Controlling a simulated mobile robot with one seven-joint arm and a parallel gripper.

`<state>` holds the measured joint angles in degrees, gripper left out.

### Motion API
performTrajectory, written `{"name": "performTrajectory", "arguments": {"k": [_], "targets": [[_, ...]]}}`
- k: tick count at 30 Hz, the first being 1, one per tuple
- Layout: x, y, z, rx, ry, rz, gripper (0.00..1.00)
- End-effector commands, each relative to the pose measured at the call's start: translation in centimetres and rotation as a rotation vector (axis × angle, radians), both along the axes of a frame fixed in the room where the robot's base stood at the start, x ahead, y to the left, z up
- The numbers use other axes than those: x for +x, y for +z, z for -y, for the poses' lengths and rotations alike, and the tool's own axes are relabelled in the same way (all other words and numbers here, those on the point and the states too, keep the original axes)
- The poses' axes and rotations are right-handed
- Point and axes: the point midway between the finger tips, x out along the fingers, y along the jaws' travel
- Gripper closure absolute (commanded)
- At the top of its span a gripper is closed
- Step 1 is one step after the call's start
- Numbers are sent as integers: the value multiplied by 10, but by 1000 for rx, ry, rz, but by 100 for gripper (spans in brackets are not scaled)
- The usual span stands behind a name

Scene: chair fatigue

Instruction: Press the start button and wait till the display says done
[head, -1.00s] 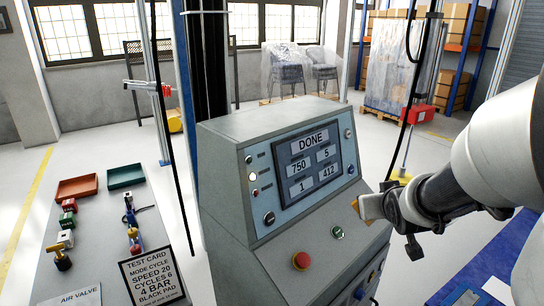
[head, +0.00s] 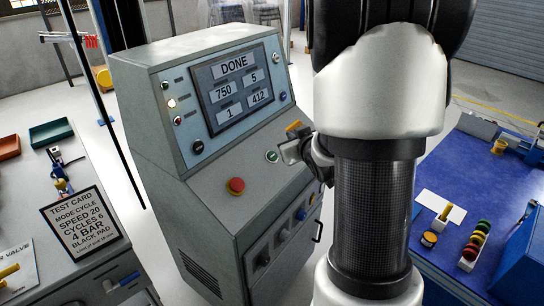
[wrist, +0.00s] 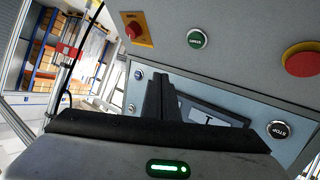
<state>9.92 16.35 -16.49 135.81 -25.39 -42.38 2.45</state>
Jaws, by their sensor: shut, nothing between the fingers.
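The grey console's display (head: 236,84) reads DONE, with 750, 5, 1 and 412 in boxes below. The green start button (head: 272,156) sits on the console's sloped lower panel; it also shows in the wrist view (wrist: 196,39). My gripper (head: 287,152) is shut and empty, just right of the green button in the head view. In the wrist view its dark fingers (wrist: 160,96) point toward the display face, and the button lies apart from them. My arm stands upright in front of the console's right side.
A red mushroom button (head: 236,186) is left of the green one. A black stop button (wrist: 278,130) is on the display face. A test card (head: 82,222) stands on the left bench. The blue bench (head: 470,170) at right holds several small parts.

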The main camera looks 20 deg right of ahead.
Motion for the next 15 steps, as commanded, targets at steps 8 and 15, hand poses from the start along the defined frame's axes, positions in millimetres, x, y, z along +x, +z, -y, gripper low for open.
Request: {"name": "performTrajectory", "arguments": {"k": [8,15], "targets": [[14,-31,-10,-1,2,-3,100],[29,-59,-19,-1,1,0,100]]}}
